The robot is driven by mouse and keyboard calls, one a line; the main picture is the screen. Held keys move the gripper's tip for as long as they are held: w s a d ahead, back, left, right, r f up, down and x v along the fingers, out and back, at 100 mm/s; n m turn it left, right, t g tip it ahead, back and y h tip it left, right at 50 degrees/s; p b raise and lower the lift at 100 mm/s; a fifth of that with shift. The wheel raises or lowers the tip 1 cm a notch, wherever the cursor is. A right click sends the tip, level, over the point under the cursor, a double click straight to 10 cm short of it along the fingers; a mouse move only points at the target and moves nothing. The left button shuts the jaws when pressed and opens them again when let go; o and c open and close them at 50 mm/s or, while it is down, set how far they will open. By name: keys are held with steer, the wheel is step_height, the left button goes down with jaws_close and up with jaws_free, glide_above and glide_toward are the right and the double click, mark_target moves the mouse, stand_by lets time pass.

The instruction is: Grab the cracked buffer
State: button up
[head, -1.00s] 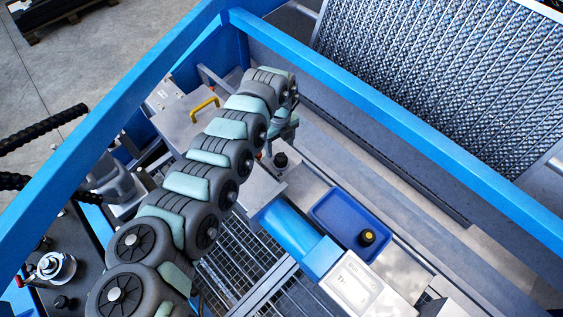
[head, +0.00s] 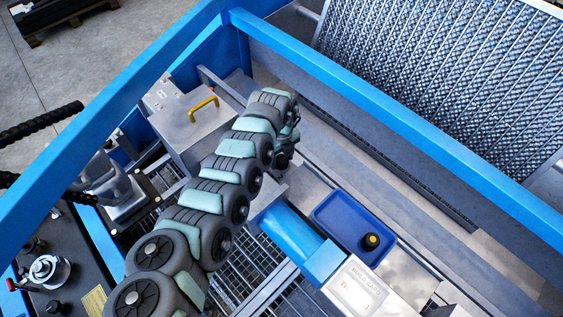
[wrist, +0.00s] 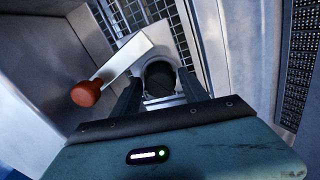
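A black round buffer (wrist: 160,77) sits on a pale metal mount in the wrist view. My gripper (wrist: 160,92) has its two dark fingers apart, one on each side of the buffer's near part. I cannot tell whether they touch it, and no crack can be made out. In the head view my gripper (head: 284,158) is low beside the metal plate, and my arm hides the mounted buffer. Another black buffer with a yellow top (head: 371,241) stands in the blue tray (head: 336,208).
An orange-red knob (wrist: 86,93) on a pale bracket (wrist: 128,55) is close left of my fingers. Grey walls stand on both sides in the wrist view. A blue cylinder (head: 290,232), a grey box with a yellow handle (head: 203,108) and a blue frame rail (head: 390,120) surround the spot.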

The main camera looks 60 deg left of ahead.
jaws_close()
stand_by(0.3)
